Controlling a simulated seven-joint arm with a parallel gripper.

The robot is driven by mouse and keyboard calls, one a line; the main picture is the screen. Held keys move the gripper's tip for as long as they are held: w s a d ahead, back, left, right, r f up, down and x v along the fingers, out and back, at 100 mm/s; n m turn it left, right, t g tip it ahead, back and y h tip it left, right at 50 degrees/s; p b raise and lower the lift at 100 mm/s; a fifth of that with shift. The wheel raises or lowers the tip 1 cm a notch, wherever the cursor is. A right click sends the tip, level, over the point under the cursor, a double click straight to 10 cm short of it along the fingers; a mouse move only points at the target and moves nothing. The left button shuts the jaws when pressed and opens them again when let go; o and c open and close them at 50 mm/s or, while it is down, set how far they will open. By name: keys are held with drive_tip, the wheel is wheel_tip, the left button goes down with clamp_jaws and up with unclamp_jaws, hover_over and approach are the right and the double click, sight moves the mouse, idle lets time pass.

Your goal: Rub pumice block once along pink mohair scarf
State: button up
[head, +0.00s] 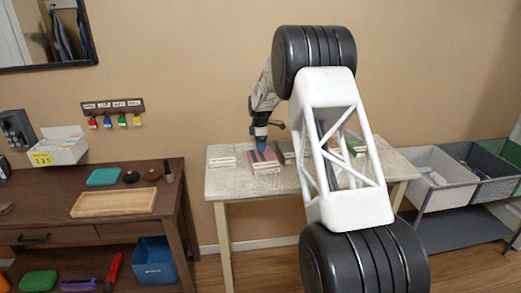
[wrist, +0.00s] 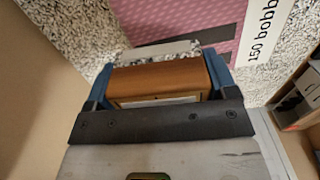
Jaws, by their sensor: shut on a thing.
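My gripper (head: 261,147) is low over the pale table in the head view, at a pink folded item (head: 265,166), which looks like the pink scarf. In the wrist view my gripper (wrist: 161,74) has its blue fingers shut on a brown block (wrist: 165,79) with a pale, speckled grey edge, which appears to be the pumice block. The pink dotted scarf (wrist: 190,18) lies just beyond the block, with a dark band and a white label reading "150 bobb". I cannot tell whether the block touches the scarf.
On the table (head: 228,186), a pale labelled stack (head: 221,162) lies left of the scarf. A grey-green item (head: 286,152) lies to the right, partly behind my arm. A dark desk (head: 60,205) stands left; a bin rack (head: 440,165) stands right.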

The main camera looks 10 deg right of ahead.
drive_tip(key=shift+r, duration=2.9)
